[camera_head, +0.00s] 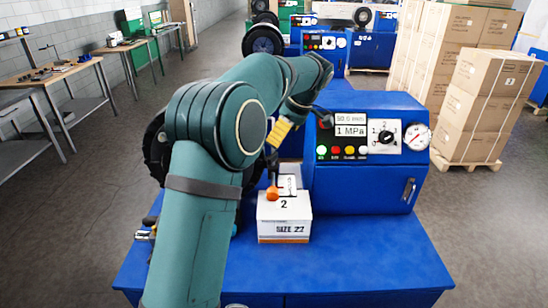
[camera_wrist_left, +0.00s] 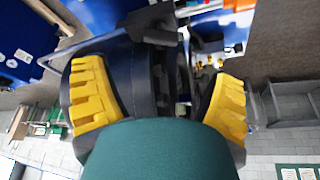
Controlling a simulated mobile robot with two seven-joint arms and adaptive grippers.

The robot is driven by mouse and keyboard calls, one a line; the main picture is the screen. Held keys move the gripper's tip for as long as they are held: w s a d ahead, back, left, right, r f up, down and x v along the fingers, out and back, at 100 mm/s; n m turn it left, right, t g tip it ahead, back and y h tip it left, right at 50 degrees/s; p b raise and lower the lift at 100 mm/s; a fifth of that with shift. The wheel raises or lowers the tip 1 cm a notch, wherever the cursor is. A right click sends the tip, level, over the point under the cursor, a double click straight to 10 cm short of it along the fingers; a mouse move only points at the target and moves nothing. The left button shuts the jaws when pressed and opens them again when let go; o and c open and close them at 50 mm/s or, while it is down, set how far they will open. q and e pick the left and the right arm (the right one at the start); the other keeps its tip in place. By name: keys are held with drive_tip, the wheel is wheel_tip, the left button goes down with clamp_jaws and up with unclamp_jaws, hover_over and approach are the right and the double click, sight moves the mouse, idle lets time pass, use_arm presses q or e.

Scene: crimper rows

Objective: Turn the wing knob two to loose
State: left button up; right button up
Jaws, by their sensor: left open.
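A white box marked 2 and SIZE 22 (camera_head: 284,220) stands on the blue machine's table. A small orange piece (camera_head: 272,193) shows at its top left edge, beside a small marked plate (camera_head: 290,184). A dark rotary knob (camera_head: 385,137) sits on a white plate on the machine's front panel. I cannot tell for sure which is wing knob two.
The blue machine (camera_head: 350,185) carries a display reading 1 MPa (camera_head: 351,131), several coloured lamps and a round gauge (camera_head: 417,137). Stacked cartons (camera_head: 487,105) stand on a pallet at right. Workbenches (camera_head: 50,75) line the left. The table's front right (camera_head: 370,255) is clear.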

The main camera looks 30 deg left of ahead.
sight(273, 155)
use_arm(q)
drive_tip(key=x, duration=0.8)
drive_tip(key=shift+f, duration=0.2)
drive_tip(key=c, duration=1.2)
